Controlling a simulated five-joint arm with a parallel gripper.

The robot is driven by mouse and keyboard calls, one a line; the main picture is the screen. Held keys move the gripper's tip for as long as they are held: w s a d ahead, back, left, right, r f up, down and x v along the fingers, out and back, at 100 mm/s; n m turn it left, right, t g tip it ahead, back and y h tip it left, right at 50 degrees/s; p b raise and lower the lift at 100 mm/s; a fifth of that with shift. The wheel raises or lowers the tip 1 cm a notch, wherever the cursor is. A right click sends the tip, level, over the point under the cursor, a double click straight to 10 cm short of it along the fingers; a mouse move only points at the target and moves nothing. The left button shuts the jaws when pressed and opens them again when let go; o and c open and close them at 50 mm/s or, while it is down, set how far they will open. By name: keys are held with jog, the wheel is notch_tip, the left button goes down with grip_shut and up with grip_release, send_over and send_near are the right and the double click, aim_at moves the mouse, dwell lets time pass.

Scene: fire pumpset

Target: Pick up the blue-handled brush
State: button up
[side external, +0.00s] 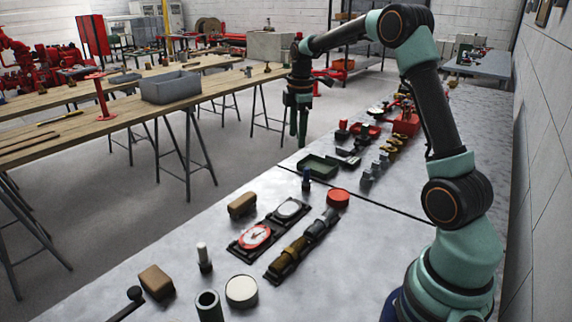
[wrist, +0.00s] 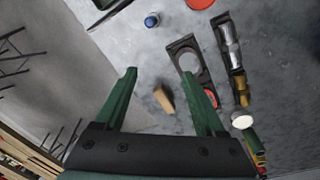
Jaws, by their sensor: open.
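In the wrist view a round blue top with a pale rim (wrist: 151,20) shows near the upper edge, beyond my fingertips. My gripper (side external: 298,138) hangs pointing down above the table's left edge, higher than the blue item and apart from it. In the wrist view my gripper (wrist: 159,72) has its green fingers spread with nothing held between them.
A brown block (wrist: 164,98) lies below, between my fingers in the wrist view. Black holders with gauges (side external: 256,236) and a row of fittings (side external: 302,243) lie nearby. A green tray (side external: 318,168) and red cap (side external: 338,198) flank the blue item. The table's left edge drops to floor.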

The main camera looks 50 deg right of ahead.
jog(key=n, duration=0.2)
send_over(306, 180)
jog(key=shift+g, duration=0.4)
jog(key=f, duration=0.5)
jog(key=shift+w, duration=0.25)
jog(key=shift+d+f+n, duration=0.3)
jog(key=shift+f, duration=0.35)
notch_tip(306, 180, down, 12)
jog(key=shift+d+r, duration=0.15)
jog(key=shift+r, duration=0.05)
grip_shut()
